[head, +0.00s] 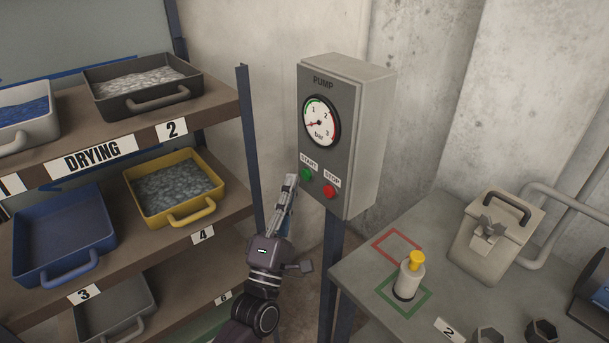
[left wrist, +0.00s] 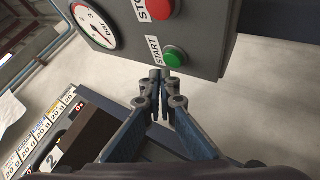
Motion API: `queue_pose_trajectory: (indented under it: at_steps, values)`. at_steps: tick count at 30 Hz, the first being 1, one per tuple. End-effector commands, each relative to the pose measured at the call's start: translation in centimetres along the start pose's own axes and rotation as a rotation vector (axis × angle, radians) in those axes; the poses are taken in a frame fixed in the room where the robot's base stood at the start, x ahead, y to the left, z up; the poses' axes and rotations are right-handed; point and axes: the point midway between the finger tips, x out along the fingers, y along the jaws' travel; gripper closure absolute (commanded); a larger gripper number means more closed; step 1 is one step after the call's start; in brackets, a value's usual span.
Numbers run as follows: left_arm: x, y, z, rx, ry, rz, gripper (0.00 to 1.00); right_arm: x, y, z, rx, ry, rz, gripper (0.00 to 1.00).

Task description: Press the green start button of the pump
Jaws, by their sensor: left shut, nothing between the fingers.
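The grey pump box (head: 328,143) stands on a post. On its front are a round gauge (head: 321,120), a green start button (head: 306,174) on the left and a red stop button (head: 329,191) on the right. My left gripper (head: 291,180) is shut and empty, its tips just left of and below the green button in the head view. In the left wrist view, the shut fingertips (left wrist: 159,76) are close below the green button (left wrist: 174,57), and the red button (left wrist: 160,8) is further up. I cannot tell whether the tips touch the green button. My right gripper is not in view.
A drying rack with trays, including a yellow tray (head: 205,206), stands at the left. A table (head: 365,281) at the right holds a yellow-topped cylinder (head: 409,278) and a beige container (head: 492,238).

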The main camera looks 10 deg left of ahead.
Motion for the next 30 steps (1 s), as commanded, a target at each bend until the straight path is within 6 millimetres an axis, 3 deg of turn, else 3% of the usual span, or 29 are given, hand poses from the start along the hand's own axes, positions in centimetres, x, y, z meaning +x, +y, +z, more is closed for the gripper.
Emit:
queue_pose_trajectory:
  at_steps: [30]
  values:
    - [0.79,-0.61,0.57,0.000,0.000,-0.001,1.00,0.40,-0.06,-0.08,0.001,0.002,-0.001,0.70]
